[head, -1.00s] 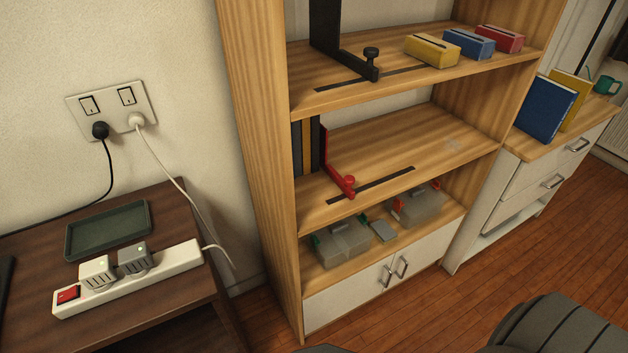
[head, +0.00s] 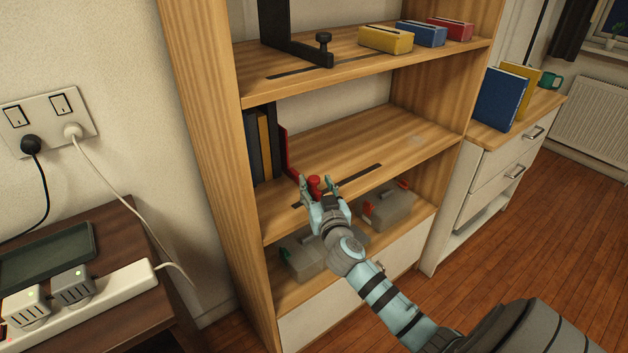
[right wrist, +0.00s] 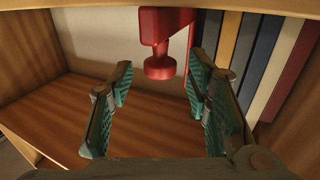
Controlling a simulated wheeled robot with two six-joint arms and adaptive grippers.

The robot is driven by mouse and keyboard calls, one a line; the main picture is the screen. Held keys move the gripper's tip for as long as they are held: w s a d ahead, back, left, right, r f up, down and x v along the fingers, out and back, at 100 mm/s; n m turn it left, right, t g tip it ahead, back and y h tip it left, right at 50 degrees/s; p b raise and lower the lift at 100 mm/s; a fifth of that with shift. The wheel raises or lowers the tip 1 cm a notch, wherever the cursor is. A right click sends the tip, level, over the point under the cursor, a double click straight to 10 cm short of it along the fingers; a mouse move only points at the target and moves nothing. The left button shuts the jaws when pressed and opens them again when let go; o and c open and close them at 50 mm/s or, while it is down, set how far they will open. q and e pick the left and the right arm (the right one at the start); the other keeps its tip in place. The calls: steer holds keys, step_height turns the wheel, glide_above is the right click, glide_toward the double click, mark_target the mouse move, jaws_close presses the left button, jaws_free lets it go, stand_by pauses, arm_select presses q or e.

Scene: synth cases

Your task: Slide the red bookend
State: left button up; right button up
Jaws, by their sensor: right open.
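The red bookend (head: 290,158) stands on the middle shelf (head: 375,135) at the right end of a short row of books (head: 262,146). Its red knob (head: 314,181) is at the shelf's front, by a dark slot (head: 355,176). My right gripper (head: 322,190) is open, with its fingers around or just in front of the knob. In the right wrist view the knob (right wrist: 160,68) shows between and beyond the open fingertips, with gaps on both sides; no contact is visible. The gripper hides part of the bookend's foot in the head view. My left gripper is not in view.
The shelf right of the bookend is bare. The upper shelf carries a black bookend (head: 278,30) and yellow, blue and red boxes (head: 385,39). Clear bins (head: 385,207) stand on the shelf below. The bookcase's left side panel (head: 205,150) stands close by.

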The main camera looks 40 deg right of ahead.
steer(key=shift+x, duration=1.4)
steer(key=shift+s, duration=0.1)
steer(key=shift+c, duration=0.6)
jaws_close()
